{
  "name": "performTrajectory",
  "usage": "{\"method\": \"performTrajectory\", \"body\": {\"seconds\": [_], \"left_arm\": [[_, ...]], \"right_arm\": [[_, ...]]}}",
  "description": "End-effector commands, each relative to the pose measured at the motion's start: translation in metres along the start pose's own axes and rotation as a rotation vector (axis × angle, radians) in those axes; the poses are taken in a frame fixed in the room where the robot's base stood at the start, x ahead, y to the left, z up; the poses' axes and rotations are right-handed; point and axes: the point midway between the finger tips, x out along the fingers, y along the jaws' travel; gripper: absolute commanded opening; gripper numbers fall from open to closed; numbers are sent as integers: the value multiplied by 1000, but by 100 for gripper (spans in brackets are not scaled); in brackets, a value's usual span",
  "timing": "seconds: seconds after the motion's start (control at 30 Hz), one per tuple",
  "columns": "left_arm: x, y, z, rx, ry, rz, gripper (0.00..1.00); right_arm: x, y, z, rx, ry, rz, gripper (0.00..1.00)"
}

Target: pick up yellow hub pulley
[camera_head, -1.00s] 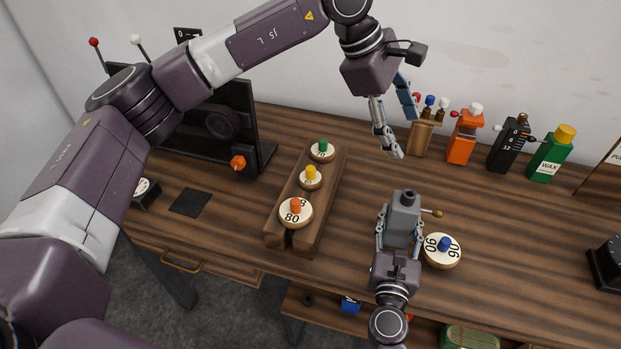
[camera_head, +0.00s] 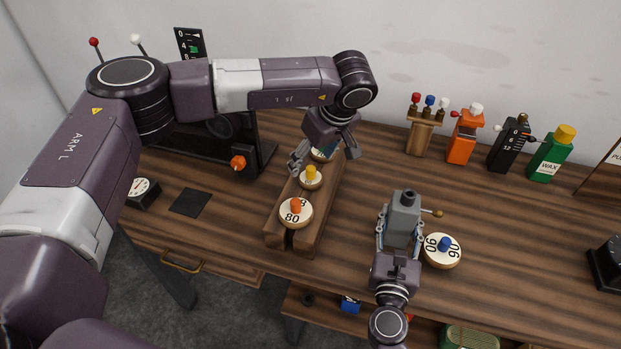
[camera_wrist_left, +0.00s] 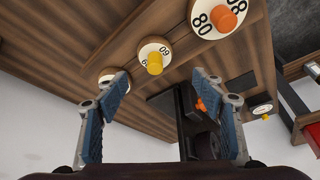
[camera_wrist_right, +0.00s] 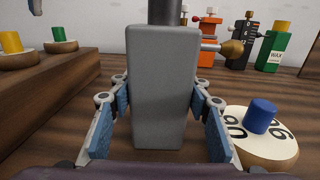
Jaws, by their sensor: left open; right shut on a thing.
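The yellow hub pulley (camera_head: 311,178) is a small pale disc with a yellow hub, in the middle of the wooden rack (camera_head: 273,229). It also shows in the left wrist view (camera_wrist_left: 155,56), upper middle, beyond the fingers. My left gripper (camera_head: 325,160) is open and empty above the rack's far end, over the green-hub pulley, which is mostly hidden. The orange hub pulley (camera_head: 296,212), marked 80, sits at the rack's near end. My right gripper (camera_head: 400,238) is shut on a grey block-shaped device (camera_wrist_right: 160,85) with a brass-knobbed lever, standing on the table.
The blue hub pulley (camera_head: 441,250) lies right beside my right gripper. A dark machine (camera_head: 185,145) with an orange knob (camera_head: 238,162) stands left of the rack. Bottles and holders, including a green wax bottle (camera_head: 552,153), line the back right. The table between is clear.

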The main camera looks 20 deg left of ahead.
Motion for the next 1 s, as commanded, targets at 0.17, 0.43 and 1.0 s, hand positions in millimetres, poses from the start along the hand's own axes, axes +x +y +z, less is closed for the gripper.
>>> {"method": "performTrajectory", "body": {"seconds": [0.17,0.43,1.0], "left_arm": [[10,1,1,0,-2,0,62],[46,6,5,-3,-3,-2,62],[57,7,5,-2,-2,1,35]], "right_arm": [[-1,0,-2,-1,4,1,0],[-1,0,-2,-1,4,1,0],[-1,0,-2,-1,4,1,0]]}}
